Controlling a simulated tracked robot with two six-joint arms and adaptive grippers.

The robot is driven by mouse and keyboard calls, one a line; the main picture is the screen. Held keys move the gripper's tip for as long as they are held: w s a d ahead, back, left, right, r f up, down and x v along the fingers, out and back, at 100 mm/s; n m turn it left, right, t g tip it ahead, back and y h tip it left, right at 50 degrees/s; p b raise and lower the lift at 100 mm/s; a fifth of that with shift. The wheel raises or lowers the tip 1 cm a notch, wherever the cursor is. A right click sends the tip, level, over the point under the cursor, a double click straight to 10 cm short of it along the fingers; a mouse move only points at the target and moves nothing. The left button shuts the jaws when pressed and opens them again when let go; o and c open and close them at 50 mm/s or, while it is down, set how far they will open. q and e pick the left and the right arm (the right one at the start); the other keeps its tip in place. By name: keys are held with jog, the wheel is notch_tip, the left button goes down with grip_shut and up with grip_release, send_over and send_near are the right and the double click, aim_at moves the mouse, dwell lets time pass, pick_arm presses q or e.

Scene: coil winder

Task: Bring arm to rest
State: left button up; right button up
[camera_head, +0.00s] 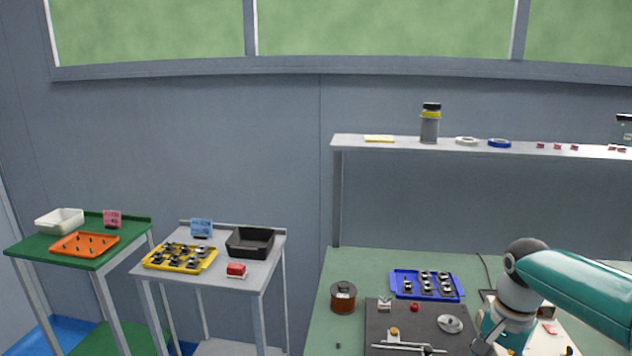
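My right arm (575,285) comes in from the right edge, teal and white, above the right part of the green workbench (350,268). Its wrist (518,292) bends down toward the bottom edge of the view. The fingers of my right gripper cannot be made out there, so what it holds, if anything, is hidden. My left arm and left gripper do not show.
On the bench are a blue tray (398,292) of dark parts, a copper-coloured spool (343,297) and a dark plate (378,324) with small parts. A shelf (400,146) stands behind. Left are a grey table (220,278) and a green table (95,262) with trays.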

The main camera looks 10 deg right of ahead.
jog(key=s+a+f+n+g+y, duration=0.1)
jog(key=s+a+f+n+g, duration=0.15)
jog(key=a+f, duration=0.6)
jog(key=s+a+f+n+g+y, duration=0.15)
jog(key=s+a+f, duration=0.3)
jog(key=f, duration=0.75)
jog(key=s+a+f+n+t+y+p, duration=0.15)
jog(key=s+a+f+n, duration=0.35)
jog(key=s+a+f, duration=0.8)
jog(key=w+t, duration=0.2)
jog(key=w, duration=0.1)
jog(key=w+n+t, duration=0.1)
jog(key=w, duration=0.1)
jog(key=shift+w+r, duration=0.25)
